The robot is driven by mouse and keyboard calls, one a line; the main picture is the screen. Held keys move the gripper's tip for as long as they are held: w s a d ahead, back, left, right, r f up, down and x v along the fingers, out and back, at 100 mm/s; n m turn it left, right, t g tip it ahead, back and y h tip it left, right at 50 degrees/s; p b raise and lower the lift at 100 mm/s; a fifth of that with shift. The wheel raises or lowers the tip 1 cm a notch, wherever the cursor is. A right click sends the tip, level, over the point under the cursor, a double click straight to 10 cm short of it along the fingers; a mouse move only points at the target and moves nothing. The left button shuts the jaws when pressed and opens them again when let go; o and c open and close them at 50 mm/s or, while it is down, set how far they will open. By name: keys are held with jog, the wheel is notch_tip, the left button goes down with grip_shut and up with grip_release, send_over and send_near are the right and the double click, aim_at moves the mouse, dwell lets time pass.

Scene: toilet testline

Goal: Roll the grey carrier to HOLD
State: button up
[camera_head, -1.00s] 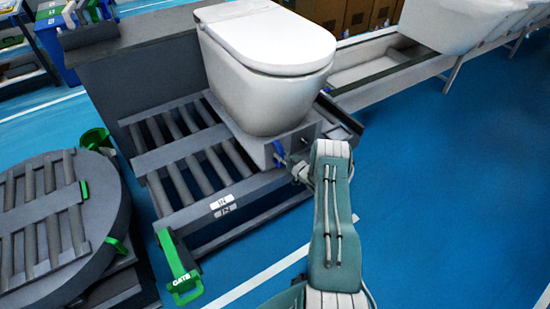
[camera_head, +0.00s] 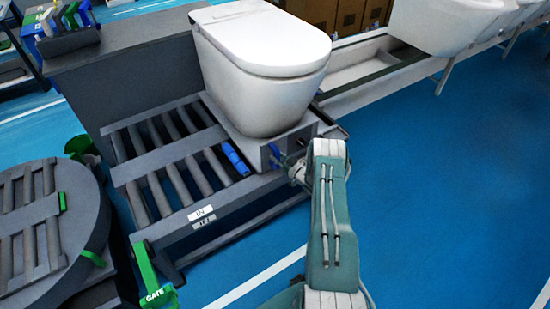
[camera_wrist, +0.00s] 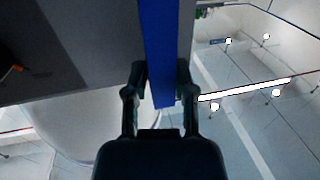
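A blue handle (camera_head: 275,150) stands on the carrier's front face. My gripper (camera_head: 297,168) is at this handle, its fingers small and partly hidden by my arm. In the wrist view, my gripper (camera_wrist: 161,70) has one finger on each side of the blue handle (camera_wrist: 160,45), both seemingly touching it. The carrier's grey face (camera_wrist: 95,40) fills the upper left. No HOLD sign is readable.
A blue block (camera_head: 235,158) stands on the rollers left of the carrier. A green GATE lever (camera_head: 155,290) is at the bed's near left corner. A round roller turntable (camera_head: 45,230) is at left, a grey trough (camera_head: 375,70) behind.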

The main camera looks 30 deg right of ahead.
jog(key=o, duration=0.3)
jog(key=shift+s+d, duration=0.15)
jog(key=shift+d, duration=0.25)
jog(key=shift+a, duration=0.2)
jog(key=s, duration=0.4)
jog(key=s+d, duration=0.1)
jog(key=s, duration=0.2)
jog(key=s+d, duration=0.1)
jog(key=s, duration=0.3)
jog(key=shift+s+d, duration=0.2)
jog(key=shift+s, duration=0.15)
